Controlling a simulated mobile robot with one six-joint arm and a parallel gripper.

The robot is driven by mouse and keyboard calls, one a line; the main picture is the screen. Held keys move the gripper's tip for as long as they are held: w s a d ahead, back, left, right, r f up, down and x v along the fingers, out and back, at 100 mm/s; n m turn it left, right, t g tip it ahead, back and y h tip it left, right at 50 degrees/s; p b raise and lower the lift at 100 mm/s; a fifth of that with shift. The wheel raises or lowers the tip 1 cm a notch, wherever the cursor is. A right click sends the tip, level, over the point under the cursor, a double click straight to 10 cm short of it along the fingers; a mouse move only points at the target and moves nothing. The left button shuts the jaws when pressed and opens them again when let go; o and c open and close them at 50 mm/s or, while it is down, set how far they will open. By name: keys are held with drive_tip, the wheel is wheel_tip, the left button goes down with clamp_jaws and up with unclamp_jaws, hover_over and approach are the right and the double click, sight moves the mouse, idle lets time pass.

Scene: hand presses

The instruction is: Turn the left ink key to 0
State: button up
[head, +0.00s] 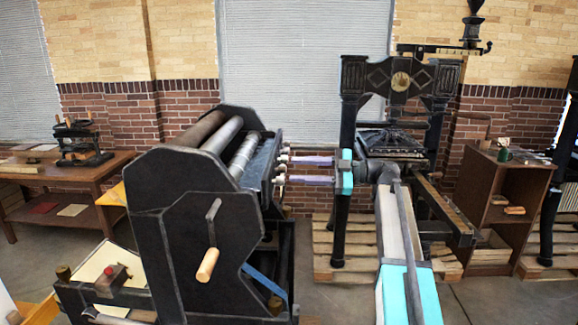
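A black press (186,222) with several rollers fills the left middle of the head view. A row of small silvery ink keys (281,169) sticks out from the right side of its ink trough (262,165). They are tiny here, and I cannot tell which is the left one or read any setting. My gripper (289,171) comes in from the right, its two purple fingers level and pointing left at the keys. The fingers are apart, one above the other in the picture, with a visible gap. Their tips are close to the keys; contact cannot be made out.
The press has a crank with a wooden handle (207,264) on its near side. A tall black hand press (399,75) stands on a pallet (325,262) behind my arm. A wooden table (100,172) is at left, a brown cabinet (509,207) at right.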

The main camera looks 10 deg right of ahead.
sight(281, 169)
drive_tip(key=shift+p+x, duration=0.5)
drive_tip(key=shift+x, duration=1.4)
clamp_jaws()
drive_tip(key=shift+f+n+b, duration=0.15)
drive_tip(key=shift+n+b, duration=0.15)
drive_tip(key=shift+b, duration=0.3)
drive_tip(key=n+b, duration=1.5)
drive_tip(key=b, duration=0.5)
drive_tip(key=shift+n+y, duration=0.3)
